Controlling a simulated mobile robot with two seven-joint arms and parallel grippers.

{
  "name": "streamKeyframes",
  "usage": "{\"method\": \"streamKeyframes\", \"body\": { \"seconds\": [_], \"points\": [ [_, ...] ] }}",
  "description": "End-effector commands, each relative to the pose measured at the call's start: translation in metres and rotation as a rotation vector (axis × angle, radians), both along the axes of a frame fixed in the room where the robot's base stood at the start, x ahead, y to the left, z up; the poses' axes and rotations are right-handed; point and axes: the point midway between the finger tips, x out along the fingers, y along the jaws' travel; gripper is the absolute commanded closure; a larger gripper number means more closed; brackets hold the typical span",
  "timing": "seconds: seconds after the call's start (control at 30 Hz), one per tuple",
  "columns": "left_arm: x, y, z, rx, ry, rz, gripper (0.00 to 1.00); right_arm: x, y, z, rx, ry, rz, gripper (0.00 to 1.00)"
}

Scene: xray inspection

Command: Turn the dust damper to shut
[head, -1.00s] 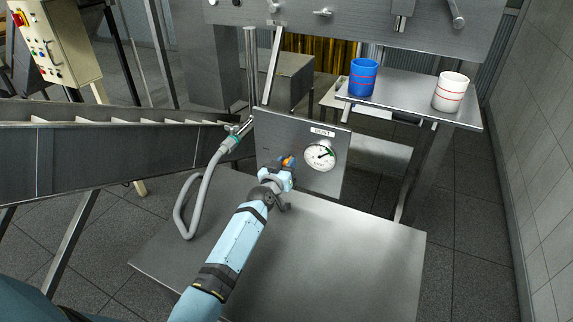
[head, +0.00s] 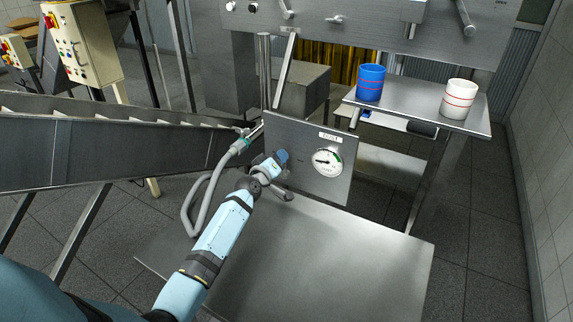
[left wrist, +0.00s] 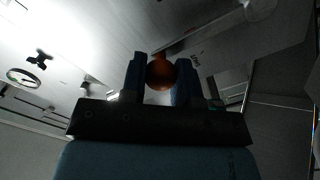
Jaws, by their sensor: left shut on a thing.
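A grey metal panel (head: 302,131) stands upright at the back of a low metal platform (head: 320,255). It carries a label plate that seems to read DUST (head: 329,136) and a round white gauge (head: 326,161) with a green band. The gauge's needle lies roughly level, pointing left. My left gripper (head: 281,157) is at the panel, left of the gauge. In the left wrist view its two fingers are shut on the damper's orange handle (left wrist: 160,72), whose rounded end shows between them. The rest of the handle is mostly hidden. My right gripper is in neither view.
A grey hose with a nozzle (head: 240,145) hangs just left of my left gripper. A steel conveyor (head: 100,155) runs along the left. A side table (head: 415,98) at the back right bears a blue cup (head: 370,82) and a white cup (head: 458,99).

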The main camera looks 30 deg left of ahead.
Motion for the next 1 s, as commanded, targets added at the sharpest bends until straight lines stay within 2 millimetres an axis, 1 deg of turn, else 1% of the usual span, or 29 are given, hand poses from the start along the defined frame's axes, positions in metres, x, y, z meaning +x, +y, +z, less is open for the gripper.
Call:
{"method": "streamKeyframes", "body": {
  "seconds": [0.03,0.2,0.5,0.73,1.0],
  "points": [
    [0.000,0.005,-0.002,-0.041,-0.002,0.001,1.00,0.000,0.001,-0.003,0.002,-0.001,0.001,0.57],
    [-0.001,0.020,-0.005,-0.199,-0.010,0.002,1.00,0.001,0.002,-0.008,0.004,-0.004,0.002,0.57],
    [-0.002,0.040,-0.012,-0.432,-0.024,0.002,1.00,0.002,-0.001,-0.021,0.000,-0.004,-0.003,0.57],
    [-0.003,0.049,-0.016,-0.544,-0.031,0.002,1.00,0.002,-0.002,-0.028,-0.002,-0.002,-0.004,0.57],
    [-0.003,0.053,-0.018,-0.597,-0.034,0.002,1.00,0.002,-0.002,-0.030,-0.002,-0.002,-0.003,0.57]
  ]
}}
